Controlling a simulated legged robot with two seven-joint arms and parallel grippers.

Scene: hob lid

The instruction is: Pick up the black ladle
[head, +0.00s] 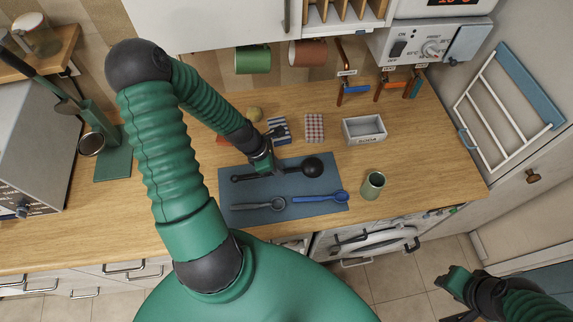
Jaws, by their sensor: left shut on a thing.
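The black ladle (312,167) lies across the upper part of a blue-grey mat (240,200), its round bowl to the right and its handle running left. My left gripper (262,168) is over the middle of the handle and shut on it, with a bit of handle showing left of the jaws. I cannot tell whether the ladle is touching the mat or slightly above it. My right gripper (453,280) is low at the right, away from the counter, and seems empty; its finger gap is unclear.
A grey spoon-like tool (258,205) and a blue one (320,197) lie on the mat below the ladle. A green cup (373,184) stands to the right. Striped and checked cloths (314,128) and a white labelled tray (364,130) sit behind.

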